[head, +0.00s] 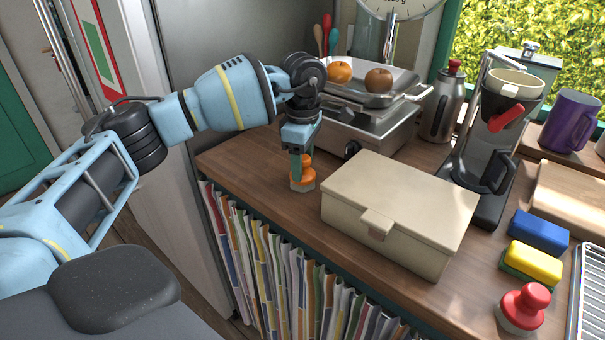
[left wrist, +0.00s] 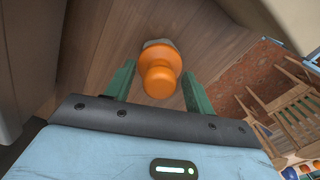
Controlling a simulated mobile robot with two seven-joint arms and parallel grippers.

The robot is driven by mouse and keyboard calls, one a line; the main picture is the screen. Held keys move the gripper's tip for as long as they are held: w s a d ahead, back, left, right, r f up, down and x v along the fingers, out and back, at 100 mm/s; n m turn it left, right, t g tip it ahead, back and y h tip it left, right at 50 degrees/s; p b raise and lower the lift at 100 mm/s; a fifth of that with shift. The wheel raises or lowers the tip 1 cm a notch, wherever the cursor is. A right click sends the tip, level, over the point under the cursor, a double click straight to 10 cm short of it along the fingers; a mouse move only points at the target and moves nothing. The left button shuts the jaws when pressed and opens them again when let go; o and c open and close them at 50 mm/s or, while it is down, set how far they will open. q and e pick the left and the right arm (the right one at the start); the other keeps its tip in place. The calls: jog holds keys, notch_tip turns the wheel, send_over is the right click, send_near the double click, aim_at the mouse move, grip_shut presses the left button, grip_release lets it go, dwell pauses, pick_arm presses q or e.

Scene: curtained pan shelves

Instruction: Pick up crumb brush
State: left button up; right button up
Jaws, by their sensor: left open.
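An orange-knobbed brush (head: 303,183) with a pale base stands upright on the wooden counter, near its front edge. My left gripper (head: 300,160) points down over it, with its green fingers partly hiding the knob. In the left wrist view the round orange knob (left wrist: 159,75) sits between the two spread fingers of the left gripper (left wrist: 158,70). There is a gap on each side, and the pale base shows just beyond the knob. A similar red-knobbed item (head: 525,305) stands at the front right. My right gripper is not in view.
A cream lidded box (head: 400,205) stands just right of the gripper. A scale with fruit (head: 372,85) is behind it. A coffee maker (head: 490,140), blue sponge (head: 539,232) and yellow sponge (head: 533,262) are to the right. The counter (head: 240,160) left of the brush is clear.

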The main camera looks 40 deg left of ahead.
pick_arm(q)
jog(key=c, duration=1.1)
jog(key=shift+o, duration=0.2)
jog(key=shift+r, duration=0.1)
jog(key=shift+r, duration=1.55)
jog(key=s+d+r+b, duration=0.1)
jog(key=s+d, duration=0.2)
jog(key=s, duration=1.2)
jog(key=shift+s+d+r, duration=0.2)
jog(key=shift+s+r, duration=0.1)
jog(key=shift+r, duration=0.05)
